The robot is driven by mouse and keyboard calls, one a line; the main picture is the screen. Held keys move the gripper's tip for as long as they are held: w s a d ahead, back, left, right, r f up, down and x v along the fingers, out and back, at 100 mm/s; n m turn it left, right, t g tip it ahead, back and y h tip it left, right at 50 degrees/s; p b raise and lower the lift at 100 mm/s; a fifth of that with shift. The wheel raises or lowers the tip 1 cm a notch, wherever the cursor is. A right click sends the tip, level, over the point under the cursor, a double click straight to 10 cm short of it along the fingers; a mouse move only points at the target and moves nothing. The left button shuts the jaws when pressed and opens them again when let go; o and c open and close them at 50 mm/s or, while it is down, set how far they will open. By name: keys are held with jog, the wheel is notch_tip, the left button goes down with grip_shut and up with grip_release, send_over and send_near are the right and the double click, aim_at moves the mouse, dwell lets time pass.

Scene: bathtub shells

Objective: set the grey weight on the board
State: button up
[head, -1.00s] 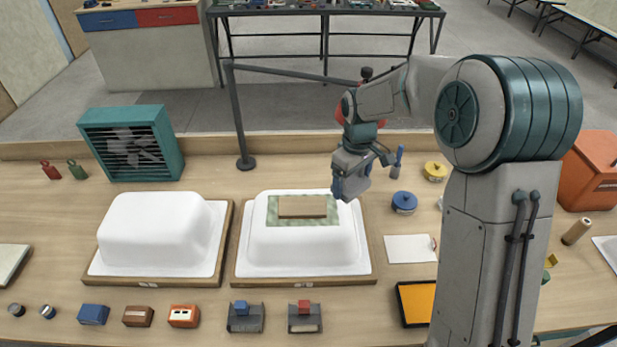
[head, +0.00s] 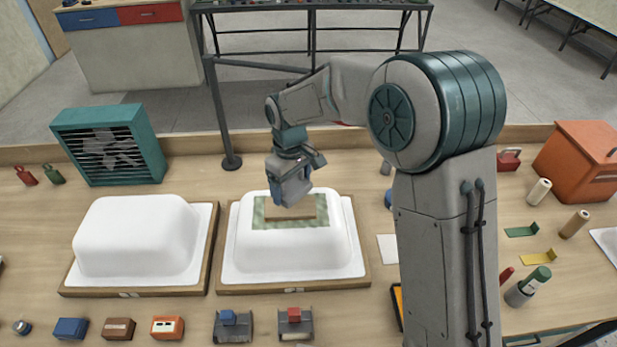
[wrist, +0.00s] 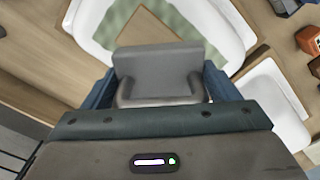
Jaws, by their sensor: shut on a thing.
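The board (head: 308,211) is a thin brown plate lying on a green patterned sheet (head: 262,219) on top of the right white shell (head: 262,258). My gripper (head: 291,203) is above the board in the head view and hides part of it. In the wrist view my gripper (wrist: 158,92) is shut on the grey weight (wrist: 158,68), a grey block with raised sides between the blue fingers. The board (wrist: 150,30) shows beyond the weight in that view. The weight is hard to make out in the head view. I cannot tell the exact gap between weight and board.
A second white shell (head: 135,240) stands to the left on its wooden base. A teal fan box (head: 110,145) is behind it. A dark post (head: 222,120) with a crossbar rises behind the right shell. Small blocks and two grey holders (head: 293,326) line the front edge.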

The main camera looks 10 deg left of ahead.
aim_at(289, 196)
jog(key=shift+s+a+f, duration=0.15)
jog(key=shift+a+f, duration=0.05)
jog(key=shift+a, duration=0.2)
notch_tip(289, 196, down, 4)
jog(key=b, duration=0.2)
jog(key=shift+b, duration=0.35)
jog(key=o, duration=1.7)
jog(key=shift+r, duration=0.15)
notch_tip(289, 196, up, 10)
jog(key=shift+r+b, duration=0.15)
jog(key=shift+b, duration=0.45)
jog(key=shift+r, duration=0.75)
jog(key=shift+d, duration=0.15)
